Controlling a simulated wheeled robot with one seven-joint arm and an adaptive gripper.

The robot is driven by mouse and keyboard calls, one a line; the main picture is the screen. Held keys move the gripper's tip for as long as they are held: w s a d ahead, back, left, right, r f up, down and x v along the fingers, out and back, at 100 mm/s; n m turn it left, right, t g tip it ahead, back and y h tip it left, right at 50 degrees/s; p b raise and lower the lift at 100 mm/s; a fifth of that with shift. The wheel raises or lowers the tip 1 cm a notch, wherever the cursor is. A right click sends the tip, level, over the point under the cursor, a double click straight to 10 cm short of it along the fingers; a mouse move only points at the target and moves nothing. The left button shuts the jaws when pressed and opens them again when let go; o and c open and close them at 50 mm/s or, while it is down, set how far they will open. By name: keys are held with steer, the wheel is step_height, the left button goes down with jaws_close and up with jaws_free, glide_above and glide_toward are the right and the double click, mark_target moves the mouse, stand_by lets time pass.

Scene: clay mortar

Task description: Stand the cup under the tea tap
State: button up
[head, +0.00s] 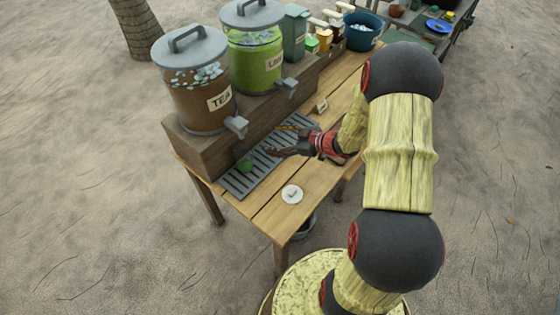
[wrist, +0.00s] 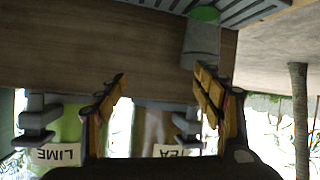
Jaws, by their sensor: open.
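A pale, see-through-looking cup with green at its lower end (wrist: 201,45) shows beyond my right-hand finger in the upside-down wrist view. In the head view its green part (head: 245,165) is on the slatted drip tray (head: 237,184), near the tray's left end and below the tea tap (head: 237,125). I cannot tell if it is exactly under the spout. The tea dispenser (head: 193,85) is brown with a grey lid. My gripper (head: 283,139) is open and empty over the tray, to the right of the cup and apart from it; its fingers also show in the wrist view (wrist: 161,80).
A lime dispenser (head: 253,55) with its own tap (head: 287,86) stands right of the tea on a wooden riser. A white round coaster with a mark (head: 291,194) lies on the table's front. Bottles (head: 318,38) and a blue tub (head: 362,30) stand farther right.

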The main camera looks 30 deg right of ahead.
steer(key=w+d+r+m+h, duration=0.1)
steer(key=w+d+r+h, duration=0.15)
steer(key=r, duration=0.25)
steer(key=w+d+r+h, duration=0.1)
steer(key=w+r+h, duration=0.15)
steer(key=r, duration=0.25)
steer(key=s+r+m+h, duration=0.4)
steer(key=s+r+h, duration=0.15)
steer(key=r, duration=0.65)
steer(key=s+a+r+m+g+y, duration=0.1)
steer(key=s+a, duration=0.4)
steer(key=s, duration=0.4)
steer(key=s+a+r+m+g+y, duration=0.1)
steer(key=s+a, duration=0.3)
steer(key=s, duration=0.5)
steer(key=s+a+r+m+g+y, duration=0.1)
steer(key=s+a+r+g, duration=0.1)
steer(key=s+a, duration=0.3)
steer(key=s+g, duration=0.1)
steer(key=s, duration=0.3)
steer(key=shift+s+a+m, duration=0.25)
steer(key=shift+a+m, duration=0.05)
